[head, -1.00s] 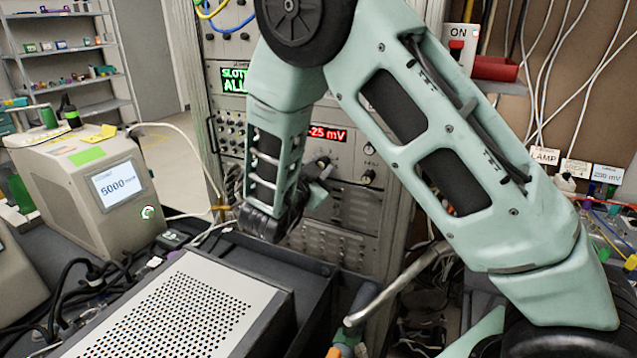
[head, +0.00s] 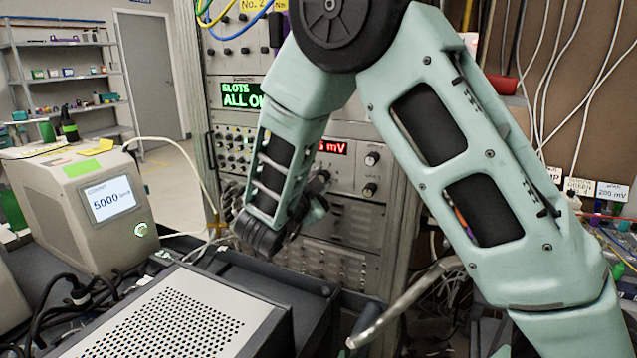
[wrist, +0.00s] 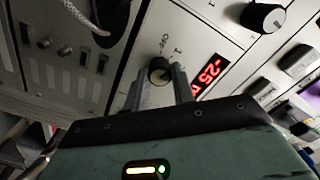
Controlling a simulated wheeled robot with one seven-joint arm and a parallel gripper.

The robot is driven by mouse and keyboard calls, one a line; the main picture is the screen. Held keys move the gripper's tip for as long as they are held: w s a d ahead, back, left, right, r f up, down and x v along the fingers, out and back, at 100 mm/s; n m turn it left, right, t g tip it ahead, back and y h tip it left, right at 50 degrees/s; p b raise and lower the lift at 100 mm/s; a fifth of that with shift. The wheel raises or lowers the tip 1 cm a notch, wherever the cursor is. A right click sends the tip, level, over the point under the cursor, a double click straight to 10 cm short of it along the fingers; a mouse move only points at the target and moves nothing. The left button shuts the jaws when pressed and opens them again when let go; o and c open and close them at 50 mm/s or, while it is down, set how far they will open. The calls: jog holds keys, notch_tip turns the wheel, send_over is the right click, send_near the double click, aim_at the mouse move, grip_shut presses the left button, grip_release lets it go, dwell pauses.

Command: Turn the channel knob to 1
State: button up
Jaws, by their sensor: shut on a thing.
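A grey-black knob (wrist: 158,66) sits on the pale instrument panel in the wrist view, beside a red display (wrist: 208,74) that reads about -25. I take it for the channel knob; the marks around it are too small to read surely. My gripper (wrist: 161,76) has one finger on each side of this knob and is shut on it. In the head view my gripper (head: 318,194) is at the rack panel, partly hidden by my forearm. The red display (head: 332,147) shows there too, its left part covered.
Two more knobs (head: 372,158) sit right of the display in the head view; a larger black knob (wrist: 263,17) shows in the wrist view. A perforated box (head: 170,315) and a beige device reading 5000 (head: 75,195) stand in front and left.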

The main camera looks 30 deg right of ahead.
jog(key=o, duration=1)
jog(key=b+v, duration=0.2)
jog(key=v, duration=1.5)
jog(key=shift+s+a, duration=0.2)
